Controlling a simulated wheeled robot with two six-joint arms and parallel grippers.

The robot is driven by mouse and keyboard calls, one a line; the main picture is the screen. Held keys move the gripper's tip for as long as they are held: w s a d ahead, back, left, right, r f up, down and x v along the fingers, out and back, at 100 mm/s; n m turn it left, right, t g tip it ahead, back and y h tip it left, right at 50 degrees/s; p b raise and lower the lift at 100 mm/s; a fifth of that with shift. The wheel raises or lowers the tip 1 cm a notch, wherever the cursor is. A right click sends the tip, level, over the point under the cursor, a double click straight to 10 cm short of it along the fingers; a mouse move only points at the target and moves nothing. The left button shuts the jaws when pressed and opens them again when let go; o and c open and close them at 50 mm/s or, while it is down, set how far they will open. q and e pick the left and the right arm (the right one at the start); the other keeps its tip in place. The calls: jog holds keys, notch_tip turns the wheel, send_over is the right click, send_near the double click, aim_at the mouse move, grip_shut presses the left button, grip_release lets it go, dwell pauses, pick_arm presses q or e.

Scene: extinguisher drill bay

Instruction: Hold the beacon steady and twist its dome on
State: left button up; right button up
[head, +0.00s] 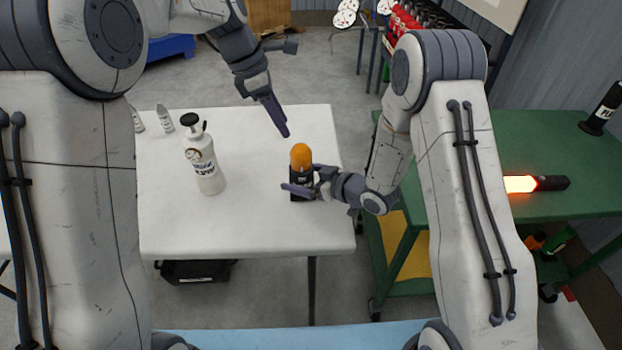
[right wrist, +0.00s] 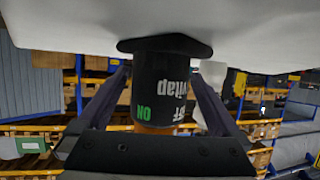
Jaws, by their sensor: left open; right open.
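The beacon has a black body (head: 300,184) with white lettering and stands upright near the right side of the white table (head: 235,235). Its orange dome (head: 301,153) sits on top. My right gripper (head: 304,180) is at the body from the right, its jaws open around it. In the right wrist view, which is upside down, the black body (right wrist: 165,85) stands between the two spread fingers (right wrist: 160,77); a strip of the orange dome (right wrist: 152,129) shows beyond my palm. My left gripper (head: 281,126) is open and empty, above and left of the dome; its fingers overlap in view.
A white bottle with a black top (head: 205,165) stands on the table's left half, with small grey containers (head: 164,119) behind it. A green cart (head: 480,150) at right carries a glowing baton (head: 522,184) and a black cylinder (head: 600,112). The table's front is clear.

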jog(key=shift+w+a+f, duration=0.1)
jog(key=shift+w+a, duration=0.05)
jog(key=shift+a, duration=0.05)
